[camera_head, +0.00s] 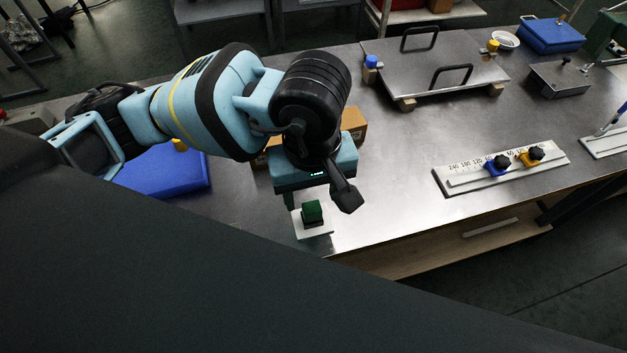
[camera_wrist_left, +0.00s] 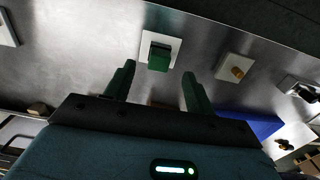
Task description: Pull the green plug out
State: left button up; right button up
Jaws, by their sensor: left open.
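The green plug (camera_head: 312,211) sits on a small white plate (camera_head: 322,230) near the table's front edge. In the left wrist view the green plug (camera_wrist_left: 159,60) is on its white plate (camera_wrist_left: 171,44), a little beyond my fingertips and roughly centred between them. My left gripper (camera_head: 301,202) is above and beside the plug in the head view, where its body hides part of the plate's surroundings. Its two green fingers stand apart in the left wrist view (camera_wrist_left: 158,78), with nothing between them. My right gripper is not in view.
A blue box (camera_head: 165,172) lies left of the gripper. A brown block (camera_head: 353,124) is behind it. A metal plate with black handles (camera_head: 435,68) stands at the back. A white scale with knobs (camera_head: 500,165) is to the right. Bare table lies between.

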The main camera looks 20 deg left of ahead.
aim_at(312, 209)
pick_arm(q)
jog(key=shift+f, duration=2.85)
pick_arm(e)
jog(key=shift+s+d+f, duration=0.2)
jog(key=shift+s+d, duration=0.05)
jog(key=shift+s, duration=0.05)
pick_arm(q)
grip_shut()
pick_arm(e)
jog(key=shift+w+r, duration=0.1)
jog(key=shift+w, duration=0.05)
pick_arm(q)
jog(key=shift+r, duration=0.2)
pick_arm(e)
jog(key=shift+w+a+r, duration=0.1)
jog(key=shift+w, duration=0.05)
pick_arm(q)
jog(key=shift+r, duration=0.5)
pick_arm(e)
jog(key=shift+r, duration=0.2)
pick_arm(q)
jog(key=shift+r+p, duration=0.15)
jog(key=shift+p, duration=0.15)
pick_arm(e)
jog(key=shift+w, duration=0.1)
pick_arm(q)
jog(key=shift+r, duration=0.7)
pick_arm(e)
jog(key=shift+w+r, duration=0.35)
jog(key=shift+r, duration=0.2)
